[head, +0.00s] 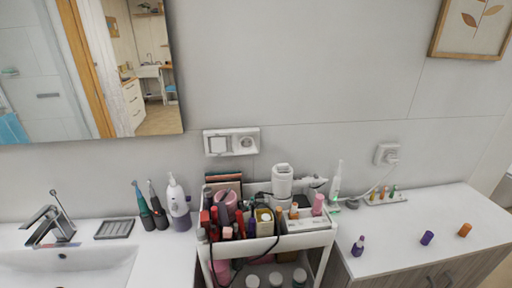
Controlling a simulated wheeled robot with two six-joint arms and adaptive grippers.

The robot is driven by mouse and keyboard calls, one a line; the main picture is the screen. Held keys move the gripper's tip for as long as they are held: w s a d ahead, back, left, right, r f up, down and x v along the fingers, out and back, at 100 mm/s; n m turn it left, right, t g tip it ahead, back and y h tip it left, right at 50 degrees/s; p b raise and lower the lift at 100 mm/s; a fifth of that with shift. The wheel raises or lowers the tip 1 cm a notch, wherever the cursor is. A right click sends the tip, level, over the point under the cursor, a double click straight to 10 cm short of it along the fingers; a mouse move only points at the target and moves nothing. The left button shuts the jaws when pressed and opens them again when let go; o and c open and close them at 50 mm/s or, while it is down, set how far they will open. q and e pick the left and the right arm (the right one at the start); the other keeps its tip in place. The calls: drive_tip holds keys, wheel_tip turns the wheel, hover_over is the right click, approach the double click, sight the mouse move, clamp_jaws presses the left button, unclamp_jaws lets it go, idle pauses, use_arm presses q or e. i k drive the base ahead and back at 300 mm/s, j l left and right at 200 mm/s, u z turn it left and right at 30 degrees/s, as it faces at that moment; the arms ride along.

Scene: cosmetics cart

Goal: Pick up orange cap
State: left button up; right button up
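A small orange cap (465,230) lies on the white countertop at the right, near its right side. A purple cap (427,238) lies to its left on the same counter. A small purple bottle (358,246) stands further left, near the counter's front edge. Neither of my grippers shows in the head view.
A white cosmetics cart (290,243) full of bottles and tubes stands between the sink counter and the right counter. A tray with small coloured items (385,197) and a white electric toothbrush (336,182) are at the back. The counter around the orange cap is clear.

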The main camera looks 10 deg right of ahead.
sight(466, 228)
drive_tip(key=z, duration=1.9)
drive_tip(key=u, duration=1.35)
drive_tip(key=i+l, duration=0.1)
drive_tip(key=l, duration=0.3)
drive_tip(key=i+l, duration=0.1)
drive_tip(key=l, duration=0.3)
drive_tip(key=i+l, duration=0.1)
drive_tip(key=l, duration=0.25)
drive_tip(key=i+l, duration=0.1)
drive_tip(key=l, duration=0.3)
drive_tip(key=i+l, duration=0.1)
drive_tip(key=l, duration=0.3)
drive_tip(key=i+l, duration=0.1)
drive_tip(key=l, duration=0.3)
drive_tip(key=z, duration=0.05)
